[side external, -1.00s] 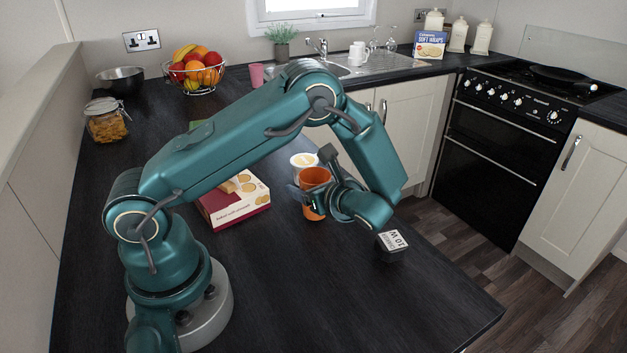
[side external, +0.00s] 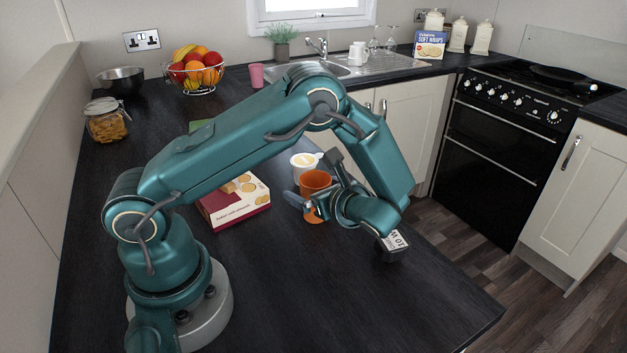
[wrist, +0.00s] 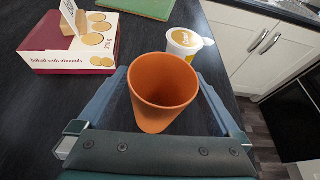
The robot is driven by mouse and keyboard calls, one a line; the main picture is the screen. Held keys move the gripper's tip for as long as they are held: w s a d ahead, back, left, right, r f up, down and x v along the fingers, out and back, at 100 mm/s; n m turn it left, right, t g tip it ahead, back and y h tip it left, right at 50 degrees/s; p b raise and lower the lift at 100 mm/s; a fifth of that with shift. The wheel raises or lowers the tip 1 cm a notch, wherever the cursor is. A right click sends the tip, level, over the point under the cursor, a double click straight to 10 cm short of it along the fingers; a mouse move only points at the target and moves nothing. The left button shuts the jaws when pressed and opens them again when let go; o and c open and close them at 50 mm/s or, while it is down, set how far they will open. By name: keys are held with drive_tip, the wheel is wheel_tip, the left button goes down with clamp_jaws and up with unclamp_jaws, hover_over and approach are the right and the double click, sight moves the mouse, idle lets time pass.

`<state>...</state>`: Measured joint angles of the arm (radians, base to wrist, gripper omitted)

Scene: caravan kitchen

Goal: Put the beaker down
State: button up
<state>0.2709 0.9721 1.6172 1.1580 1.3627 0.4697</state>
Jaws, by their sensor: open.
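The orange beaker (side external: 315,181) stands upright on the dark worktop, partly hidden by my gripper in the side view. In the wrist view the beaker (wrist: 163,92) is between my gripper's two fingers, its open mouth facing up and empty. My gripper (wrist: 160,100) is open, with a finger on each side of the beaker and a visible gap on the left. In the side view my gripper (side external: 309,203) is low beside the beaker. Whether a finger touches it on the right, I cannot tell.
A biscuit box (side external: 235,198) lies left of the beaker. A white tub (side external: 304,165) stands just behind it. A dark weight-like block (side external: 392,246) sits to the right, near the worktop edge. A green board (wrist: 138,6) lies further back. The front worktop is clear.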

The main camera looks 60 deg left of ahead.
drive_tip(key=v, duration=1)
drive_tip(key=s+d+r+n+t+h, duration=0.5)
drive_tip(key=s+r+n+h, duration=0.4)
drive_tip(key=n, duration=0.8)
drive_tip(key=s+h, duration=0.3)
drive_tip(key=h, duration=0.1)
drive_tip(key=shift+h, duration=0.3)
